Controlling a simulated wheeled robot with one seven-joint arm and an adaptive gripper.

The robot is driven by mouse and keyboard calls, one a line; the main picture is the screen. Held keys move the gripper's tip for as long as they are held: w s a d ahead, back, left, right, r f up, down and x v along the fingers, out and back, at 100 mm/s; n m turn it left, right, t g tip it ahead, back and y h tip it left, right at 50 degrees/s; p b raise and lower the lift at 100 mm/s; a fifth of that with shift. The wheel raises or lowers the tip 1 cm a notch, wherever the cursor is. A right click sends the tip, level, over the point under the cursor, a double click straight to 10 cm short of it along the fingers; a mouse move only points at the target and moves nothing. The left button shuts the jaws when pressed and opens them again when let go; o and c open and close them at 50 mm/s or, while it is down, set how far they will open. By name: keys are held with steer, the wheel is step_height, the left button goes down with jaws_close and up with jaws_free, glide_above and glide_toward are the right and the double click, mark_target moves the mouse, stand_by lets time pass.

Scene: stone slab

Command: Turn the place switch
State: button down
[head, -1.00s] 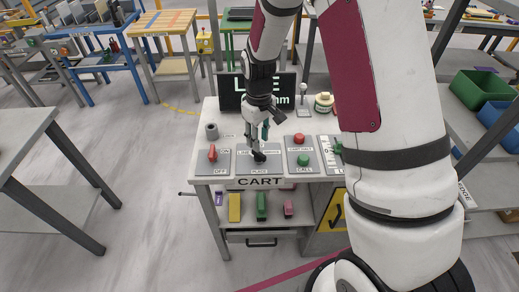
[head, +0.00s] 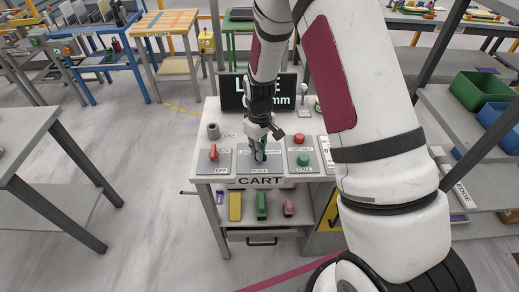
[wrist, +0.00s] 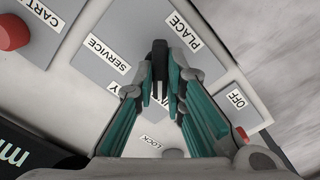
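The place switch is a black knob (wrist: 159,58) on a grey plate on top of the white cart. In the wrist view the knob stands between the PLACE label (wrist: 182,30) and the SERVICE label (wrist: 108,53). My gripper (wrist: 160,82) is down at the plate, with one teal-padded finger on each side of the knob. The pads are very close to it; whether they touch it I cannot tell. In the head view my gripper (head: 259,154) hides most of the knob. The lower labels are partly covered by the fingers.
A red OFF-plate knob (head: 213,154) is close on the left. A red button (head: 300,138) and a green button (head: 303,160) are on the right. A dark display (head: 230,93) stands behind. A grey table (head: 30,135) is at the left.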

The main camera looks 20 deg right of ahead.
steer(key=shift+m, duration=0.4)
steer(key=m, duration=0.3)
steer(key=shift+m, duration=0.4)
steer(key=shift+m+b, duration=0.35)
steer(key=shift+m, duration=1.65)
steer(key=c, duration=1.6)
jaws_free()
steer(key=shift+c, duration=0.2)
step_height(320, 180, up, 12)
